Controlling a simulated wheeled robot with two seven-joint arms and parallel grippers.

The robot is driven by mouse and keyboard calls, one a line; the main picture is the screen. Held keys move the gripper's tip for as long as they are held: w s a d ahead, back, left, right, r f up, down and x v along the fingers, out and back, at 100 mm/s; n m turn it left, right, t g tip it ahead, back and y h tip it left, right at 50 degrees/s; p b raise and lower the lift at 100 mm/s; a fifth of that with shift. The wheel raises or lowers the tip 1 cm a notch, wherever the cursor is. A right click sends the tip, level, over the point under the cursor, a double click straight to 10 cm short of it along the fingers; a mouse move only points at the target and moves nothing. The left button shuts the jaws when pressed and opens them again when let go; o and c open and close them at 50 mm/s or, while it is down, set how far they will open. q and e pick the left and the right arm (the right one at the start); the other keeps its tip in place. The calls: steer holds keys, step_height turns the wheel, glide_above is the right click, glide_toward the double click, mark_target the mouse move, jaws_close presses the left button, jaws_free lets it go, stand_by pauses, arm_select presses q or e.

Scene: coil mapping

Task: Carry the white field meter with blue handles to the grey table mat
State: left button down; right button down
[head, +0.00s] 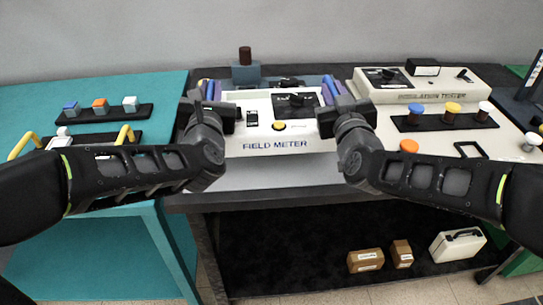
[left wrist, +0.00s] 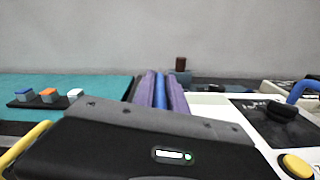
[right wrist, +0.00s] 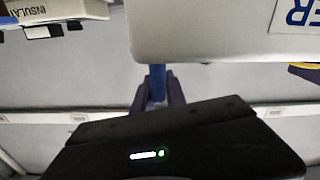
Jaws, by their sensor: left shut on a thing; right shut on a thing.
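The white field meter (head: 245,141) is at the middle of the head view, level, with its label facing me. It has a black panel with a knob and a yellow button. My left gripper (head: 212,91) is shut on its left blue handle, which shows between purple fingers in the left wrist view (left wrist: 160,92). My right gripper (head: 335,88) is shut on the right blue handle (right wrist: 157,82). A lighter grey area, likely the grey table mat (head: 270,176), shows in front of and below the meter. I cannot tell whether the meter touches it.
The dark table (head: 290,199) carries a blue-grey block with a brown knob (head: 245,70) behind the meter. A white insulation tester (head: 435,92) and a black tray of knobs (head: 443,122) stand right. A teal table (head: 110,95) with small blocks is left.

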arm_select(q)
steer(key=shift+a+f, duration=0.25)
arm_select(e)
steer(key=shift+w+d+f, duration=0.1)
steer(key=shift+d+f, duration=0.1)
steer(key=shift+d, duration=0.15)
stand_by(0.3)
